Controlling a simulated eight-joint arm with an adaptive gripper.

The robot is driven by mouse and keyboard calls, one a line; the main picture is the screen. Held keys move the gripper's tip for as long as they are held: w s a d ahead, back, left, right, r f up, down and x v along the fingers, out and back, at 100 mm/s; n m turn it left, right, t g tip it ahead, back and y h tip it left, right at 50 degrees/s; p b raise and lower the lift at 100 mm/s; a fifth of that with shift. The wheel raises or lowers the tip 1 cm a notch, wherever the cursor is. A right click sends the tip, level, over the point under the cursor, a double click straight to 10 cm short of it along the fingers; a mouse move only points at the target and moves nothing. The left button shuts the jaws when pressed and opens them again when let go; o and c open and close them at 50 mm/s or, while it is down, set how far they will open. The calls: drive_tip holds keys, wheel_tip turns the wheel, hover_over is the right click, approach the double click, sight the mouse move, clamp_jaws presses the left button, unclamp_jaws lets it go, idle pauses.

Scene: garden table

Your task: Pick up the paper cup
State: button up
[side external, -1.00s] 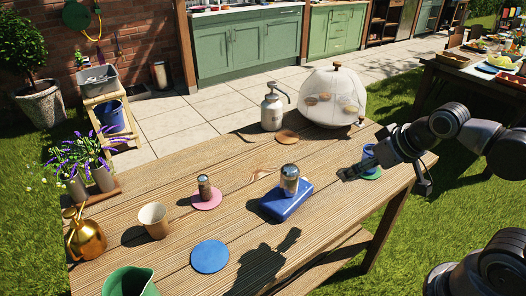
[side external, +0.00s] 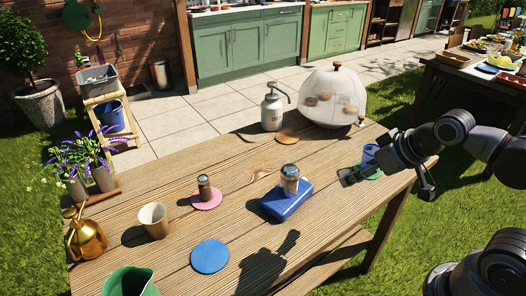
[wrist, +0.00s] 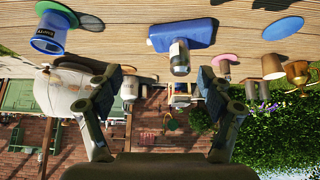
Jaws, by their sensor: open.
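The paper cup (side external: 153,221) is tan and stands upright on the left part of the wooden table, right of a brass watering can. In the wrist view the paper cup (wrist: 272,66) appears at the upper right, beside the brass can. My gripper (side external: 348,177) is over the right part of the table, far from the cup, near the blue cup. In the wrist view my gripper (wrist: 155,82) has its fingers spread apart with nothing held between them.
A blue box (side external: 286,201) with a metal-topped shaker (side external: 290,178) stands between my gripper and the paper cup. A pink coaster (side external: 207,199) holds another shaker (side external: 204,187). A blue disc (side external: 210,257), green jug (side external: 130,283), brass can (side external: 86,238) and mesh dome (side external: 334,97) are also on the table.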

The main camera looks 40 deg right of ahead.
drive_tip(key=shift+o, duration=1.3)
